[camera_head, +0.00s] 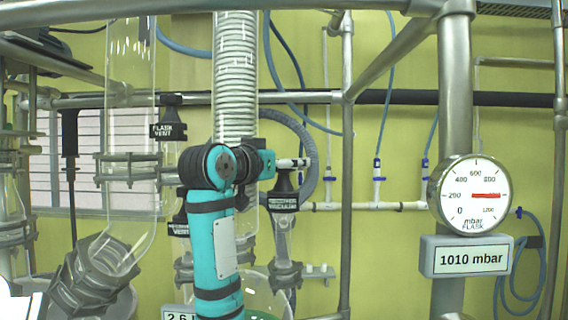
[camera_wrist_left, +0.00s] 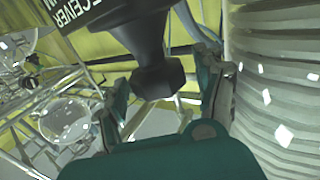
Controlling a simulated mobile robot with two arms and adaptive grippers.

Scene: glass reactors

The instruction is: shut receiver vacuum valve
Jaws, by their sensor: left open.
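A black valve handle with a label plate (camera_head: 283,203) sits on the glass pipework right of my left arm in the head view; its small text is hard to read. In the left wrist view a black plate reading "RECEIVER" (camera_wrist_left: 82,8) is cut off by the top edge. Below it a black stem ends in a faceted knob (camera_wrist_left: 158,78). My left gripper (camera_wrist_left: 165,95) is open, with one finger on each side of this knob, apart from it as far as I can see. In the head view the left gripper (camera_head: 290,163) is beside the valve handle's top. My right gripper is out of view.
A "FLASK VENT" valve (camera_head: 168,131) and another labelled black valve (camera_head: 180,228) are close on the left. A gauge (camera_head: 468,195) and a 1010 mbar display (camera_head: 467,257) are on the right. Steel posts frame the area.

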